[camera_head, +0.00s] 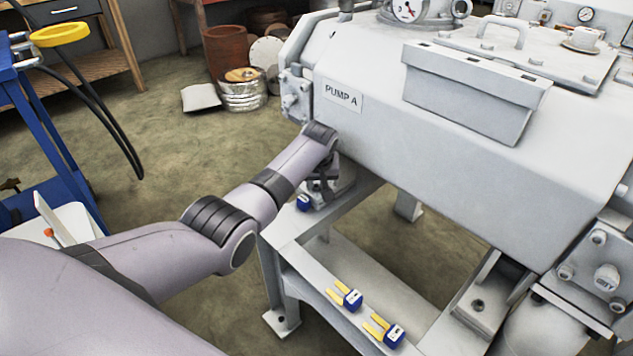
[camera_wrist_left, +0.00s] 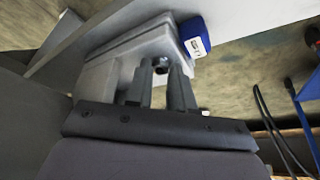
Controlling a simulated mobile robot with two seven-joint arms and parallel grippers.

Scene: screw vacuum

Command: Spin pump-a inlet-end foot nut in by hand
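Pump A (camera_head: 430,150) is a large grey machine on a grey frame, its "PUMP A" label facing me. My left gripper (camera_head: 322,190) points down at the foot below the pump's left end. In the left wrist view, its two fingers (camera_wrist_left: 161,68) stand apart at the grey foot block (camera_wrist_left: 112,78). A small dark round part, seemingly the foot nut (camera_wrist_left: 160,65), shows between the fingertips. I cannot tell whether the fingers touch it. In the head view the gripper hides the nut. My right gripper is not in view.
A blue block with a white label (camera_head: 303,203) sits beside the foot, close to my left fingers; the left wrist view shows it too (camera_wrist_left: 195,37). Two blue-and-yellow pieces (camera_head: 347,298) (camera_head: 390,333) lie on the frame rail. A blue cart (camera_head: 50,150) stands at left.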

